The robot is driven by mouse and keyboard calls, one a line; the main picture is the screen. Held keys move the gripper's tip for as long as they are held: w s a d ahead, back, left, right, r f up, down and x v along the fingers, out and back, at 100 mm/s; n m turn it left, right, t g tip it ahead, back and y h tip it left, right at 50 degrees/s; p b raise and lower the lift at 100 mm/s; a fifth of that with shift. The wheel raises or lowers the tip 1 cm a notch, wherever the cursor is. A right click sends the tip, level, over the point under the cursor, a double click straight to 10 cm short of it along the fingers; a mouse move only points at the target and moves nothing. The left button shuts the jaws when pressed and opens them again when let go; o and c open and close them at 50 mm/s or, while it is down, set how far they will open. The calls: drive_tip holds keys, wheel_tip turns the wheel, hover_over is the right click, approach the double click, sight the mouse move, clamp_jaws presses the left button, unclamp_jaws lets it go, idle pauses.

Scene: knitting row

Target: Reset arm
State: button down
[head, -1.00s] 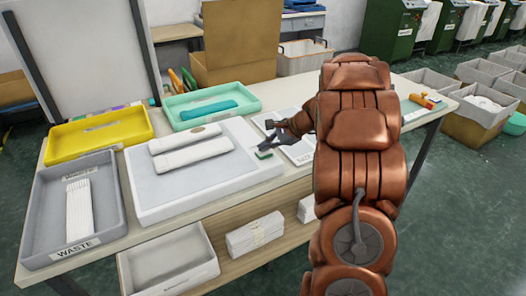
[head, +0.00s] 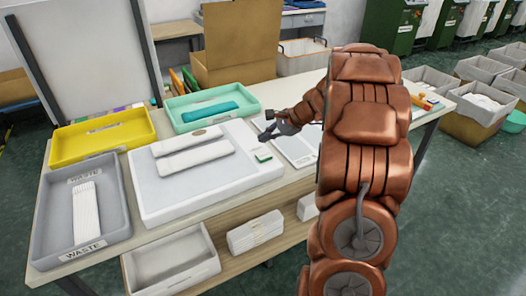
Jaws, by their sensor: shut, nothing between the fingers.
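My copper-coloured arm reaches up the right of the picture, over the workbench. My gripper (head: 272,133) is shut and empty, above the bench between the grey-white board (head: 164,203) and a white sheet or pad (head: 297,148). Its fingers point left. A small green and white item (head: 263,157) lies on the board's right end, just below the gripper and apart from it. Part of the bench behind my arm is hidden.
A grey WASTE tray (head: 52,214) holding a white ribbed piece, a yellow tray (head: 75,148) and a teal tray (head: 178,118) stand left and behind. An orange tool (head: 426,101) lies at the bench's right end. Bins (head: 468,131) stand on the floor at right.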

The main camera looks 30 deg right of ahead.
drive_tip(key=shift+r+p, duration=0.3)
drive_tip(key=shift+r, duration=0.4)
drive_tip(key=shift+s+a, duration=0.1)
drive_tip(key=shift+a, duration=0.25)
drive_tip(key=s+a+r+n+g, duration=0.1)
drive_tip(key=s+a+n+g, duration=0.2)
drive_tip(key=s+a+n, duration=0.5)
drive_tip(key=s+a+r+n+g, duration=0.1)
drive_tip(key=s+a+r+g, duration=0.15)
drive_tip(key=s+a, duration=0.75)
drive_tip(key=s+a+f+n+g+h, duration=0.1)
drive_tip(key=s+a+n+g+h, duration=0.1)
drive_tip(key=s+n, duration=0.3)
drive_tip(key=s+a+n+g+h, duration=0.1)
drive_tip(key=s+a+n+h, duration=0.2)
drive_tip(key=s, duration=1.1)
drive_tip(key=shift+a+f+n+g+h, duration=0.3)
drive_tip(key=shift+a+f+n+g, duration=0.05)
drive_tip(key=shift+n, duration=0.95)
